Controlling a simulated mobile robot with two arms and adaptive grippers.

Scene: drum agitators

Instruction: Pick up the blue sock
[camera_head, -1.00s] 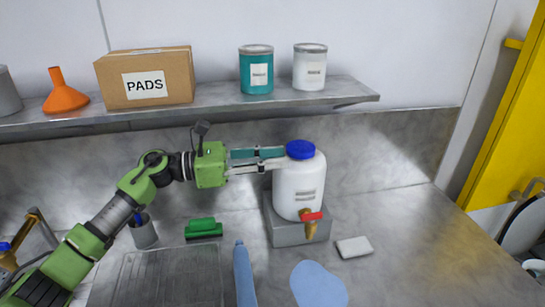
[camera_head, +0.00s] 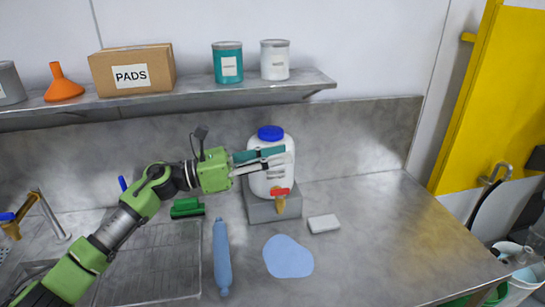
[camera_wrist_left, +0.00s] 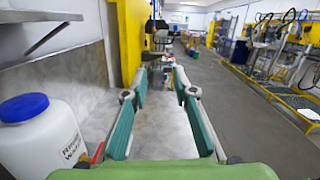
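The blue sock (camera_head: 222,256) is a long, light-blue tube lying on the steel counter, right of the ridged drainboard. It points toward the front edge. My left gripper (camera_head: 284,156) is above and behind it, level with the white jug and overlapping it in the head view. Its fingers point right, away from the sock. In the left wrist view the fingers (camera_wrist_left: 160,80) are spread with nothing between them. The sock does not show in that view. My right gripper is not in view.
A white jug (camera_head: 272,178) with a blue cap and red tap stands on a grey block. A flat blue patch (camera_head: 288,257), a white pad (camera_head: 323,224) and a green brush (camera_head: 187,207) lie nearby. A shelf (camera_head: 200,97) runs behind. The counter's right side is clear.

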